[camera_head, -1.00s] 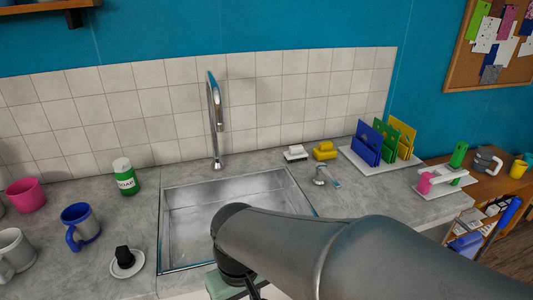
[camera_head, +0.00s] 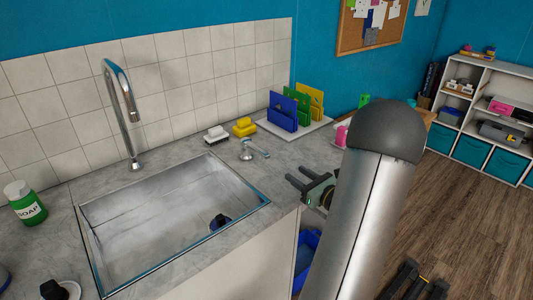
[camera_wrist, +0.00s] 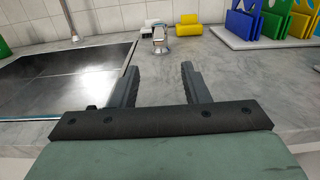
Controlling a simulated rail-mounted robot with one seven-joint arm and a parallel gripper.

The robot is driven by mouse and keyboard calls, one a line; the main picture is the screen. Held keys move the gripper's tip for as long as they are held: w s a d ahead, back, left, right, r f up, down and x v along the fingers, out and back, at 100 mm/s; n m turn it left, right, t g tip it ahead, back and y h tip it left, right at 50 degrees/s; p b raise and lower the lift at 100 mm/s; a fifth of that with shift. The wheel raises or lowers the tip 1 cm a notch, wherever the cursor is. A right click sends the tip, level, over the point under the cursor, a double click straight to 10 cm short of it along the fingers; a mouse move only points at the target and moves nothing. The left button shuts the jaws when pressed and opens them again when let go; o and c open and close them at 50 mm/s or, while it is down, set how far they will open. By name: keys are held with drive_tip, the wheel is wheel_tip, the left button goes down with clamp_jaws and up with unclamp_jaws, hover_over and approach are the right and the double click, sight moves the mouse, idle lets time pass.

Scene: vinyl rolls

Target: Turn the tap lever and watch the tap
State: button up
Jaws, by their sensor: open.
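The chrome tap (camera_head: 124,105) rises behind the metal sink (camera_head: 165,215) in the head view. A small chrome lever (camera_head: 254,149) stands on the counter to the right of the sink. It also shows in the wrist view (camera_wrist: 160,36), ahead of my fingers. My gripper (camera_head: 299,175) is at the counter's front edge, to the right of the lever and nearer the camera. In the wrist view my gripper (camera_wrist: 159,80) has its two fingers apart with nothing between them. The lever is beyond the fingertips, not touched. No water shows at the spout.
A white-and-dark brush (camera_head: 216,134) and a yellow sponge-like block (camera_head: 244,127) lie behind the lever. A rack tray (camera_head: 270,128) with blue, green and yellow holders stands farther right. A soap bottle (camera_head: 25,203) is left of the sink.

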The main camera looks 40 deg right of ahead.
sight(262, 151)
drive_tip(key=w, duration=0.5)
drive_tip(key=w+p, duration=0.1)
drive_tip(key=w, duration=0.5)
drive_tip(key=w+p, duration=0.1)
drive_tip(key=w, duration=0.5)
drive_tip(key=shift+w+a, duration=0.15)
drive_tip(key=shift+a, duration=0.15)
drive_tip(key=shift+c, duration=0.3)
clamp_jaws()
